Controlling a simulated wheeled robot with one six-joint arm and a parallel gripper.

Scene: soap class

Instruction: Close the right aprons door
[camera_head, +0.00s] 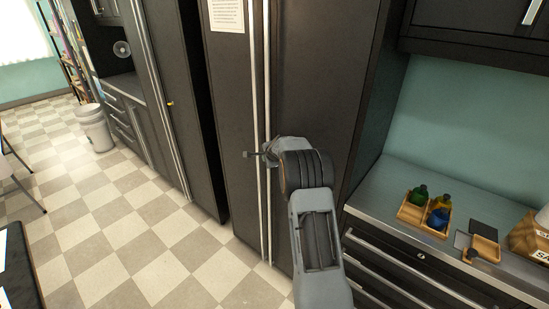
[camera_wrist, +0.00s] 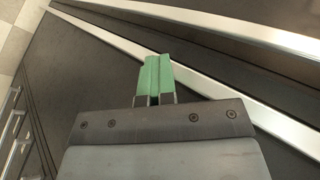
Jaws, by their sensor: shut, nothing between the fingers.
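A tall dark cabinet stands in the middle of the head view, with long vertical silver handles along the meeting edges of its two doors. Its right door (camera_head: 315,75) looks shut or nearly so; I cannot tell whether a small gap is left. Its left door (camera_head: 229,100) carries a paper sheet with unreadable print. My gripper (camera_head: 250,154) is in front of the handles, its tips pointing left. In the wrist view my gripper's green fingers (camera_wrist: 155,75) are together and empty, over or close against a silver handle (camera_wrist: 110,38). Whether they touch it is unclear.
A counter (camera_head: 375,180) on the right holds a wooden tray (camera_head: 411,214) with small bottles, and drawers sit below it. Another dark cabinet (camera_head: 180,90) stands on the left, with a grey bin (camera_head: 95,130) beyond. The checkered floor (camera_head: 130,220) at left is mostly clear.

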